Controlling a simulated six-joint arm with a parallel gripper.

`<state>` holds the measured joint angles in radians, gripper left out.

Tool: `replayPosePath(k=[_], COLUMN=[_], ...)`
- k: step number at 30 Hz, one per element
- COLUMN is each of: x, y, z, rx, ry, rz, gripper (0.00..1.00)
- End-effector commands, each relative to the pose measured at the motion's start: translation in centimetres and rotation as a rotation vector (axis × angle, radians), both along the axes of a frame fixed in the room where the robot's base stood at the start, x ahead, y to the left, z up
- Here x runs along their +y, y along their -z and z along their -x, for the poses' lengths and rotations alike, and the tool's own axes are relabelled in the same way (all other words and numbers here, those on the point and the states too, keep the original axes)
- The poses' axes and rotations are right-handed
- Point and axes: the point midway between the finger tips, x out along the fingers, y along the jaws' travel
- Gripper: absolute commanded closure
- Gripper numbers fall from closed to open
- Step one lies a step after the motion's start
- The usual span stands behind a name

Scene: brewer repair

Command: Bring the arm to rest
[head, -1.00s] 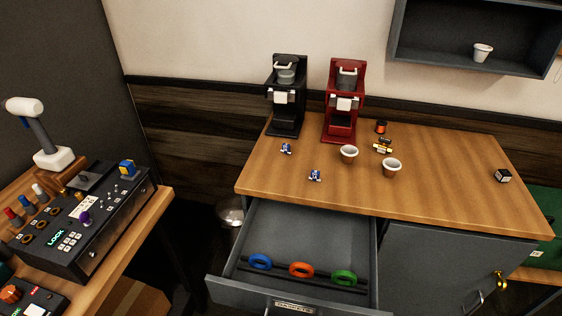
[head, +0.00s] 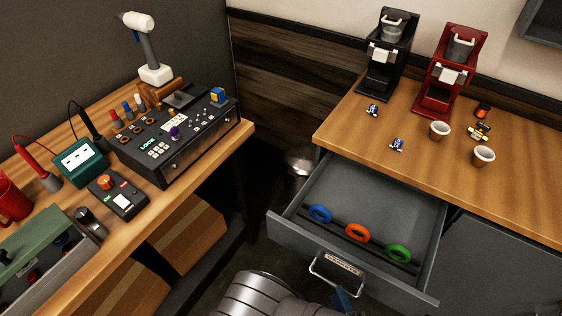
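A grey metal rounded body, which looks like a link of my arm (head: 262,296), shows at the bottom edge of the head view, in front of the open drawer. A small blue part (head: 342,299) is beside it, cut off by the frame. My gripper is not in view, so I cannot tell what it holds. The open drawer (head: 285,229) holds a blue ring (head: 319,213), an orange ring (head: 357,232) and a green ring (head: 398,253) on a dark rail.
A black brewer (head: 385,58) and a red brewer (head: 449,70) stand on the wooden counter (head: 365,140), with cups (head: 439,130) and small parts nearby. At left, a bench carries a black control box (head: 190,140), a teal meter (head: 80,161) and a green-lidded box (head: 45,243).

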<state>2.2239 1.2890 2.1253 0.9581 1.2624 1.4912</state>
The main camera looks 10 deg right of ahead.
Motion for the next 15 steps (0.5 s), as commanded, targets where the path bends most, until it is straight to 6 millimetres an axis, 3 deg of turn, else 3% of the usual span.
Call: replayPosePath(k=[6,15], x=[0.1,0.1], y=[0.4,0.6], z=[-2.7,-4.4], rx=[0.000,0.001], ry=[-0.004,-0.001], rz=[-0.002,-0.001], gripper=[0.67,0.67])
